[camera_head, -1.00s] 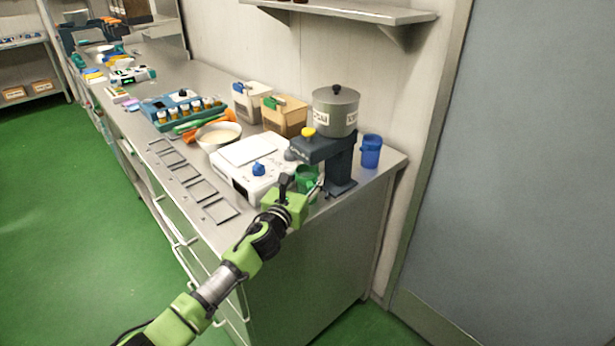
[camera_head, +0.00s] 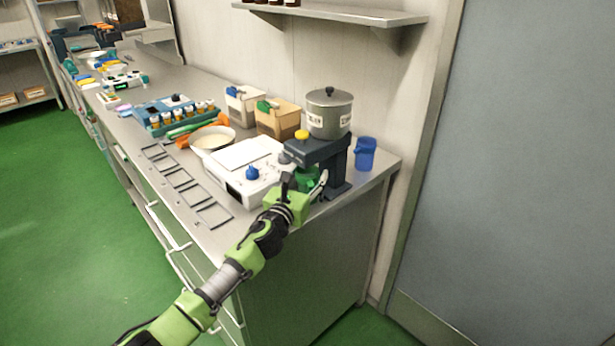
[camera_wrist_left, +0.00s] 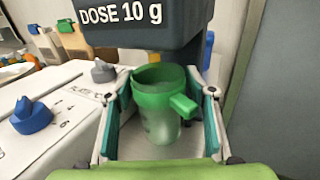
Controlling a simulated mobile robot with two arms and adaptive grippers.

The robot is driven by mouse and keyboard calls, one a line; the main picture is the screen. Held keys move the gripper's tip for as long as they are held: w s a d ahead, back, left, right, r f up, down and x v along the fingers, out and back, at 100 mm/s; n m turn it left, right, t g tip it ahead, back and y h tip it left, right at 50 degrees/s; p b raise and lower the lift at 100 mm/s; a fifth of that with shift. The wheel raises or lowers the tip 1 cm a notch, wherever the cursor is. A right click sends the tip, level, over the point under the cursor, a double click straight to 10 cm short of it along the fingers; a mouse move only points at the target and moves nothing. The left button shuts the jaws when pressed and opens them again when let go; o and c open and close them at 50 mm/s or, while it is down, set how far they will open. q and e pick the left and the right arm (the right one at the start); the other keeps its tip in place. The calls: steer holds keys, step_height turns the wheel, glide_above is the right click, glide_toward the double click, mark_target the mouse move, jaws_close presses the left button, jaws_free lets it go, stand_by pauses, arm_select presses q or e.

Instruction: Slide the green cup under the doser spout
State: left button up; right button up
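The green cup (camera_wrist_left: 158,101) stands upright on the counter in the left wrist view, its handle toward my gripper. In the head view the cup (camera_head: 309,178) is partly hidden behind my gripper. My left gripper (camera_wrist_left: 162,112) has its two fingers on either side of the cup, with visible gaps, so it looks open around it. It also shows in the head view (camera_head: 305,186). The dark doser (camera_head: 318,149), marked "DOSE 10 g" in the wrist view (camera_wrist_left: 135,20), overhangs the counter just behind and above the cup. Its spout is not clearly visible. My right gripper is not in view.
A white scale-like box with a blue knob (camera_head: 241,166) stands left of the cup. A blue cup (camera_head: 365,153) stands right of the doser. Empty metal frames (camera_head: 180,178) lie along the counter's front edge. A wall shelf (camera_head: 340,14) hangs above.

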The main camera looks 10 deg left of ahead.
arm_select(q)
steer(key=shift+o, duration=0.3)
steer(key=shift+a, duration=0.1)
steer(key=v, duration=1.2)
stand_by(0.3)
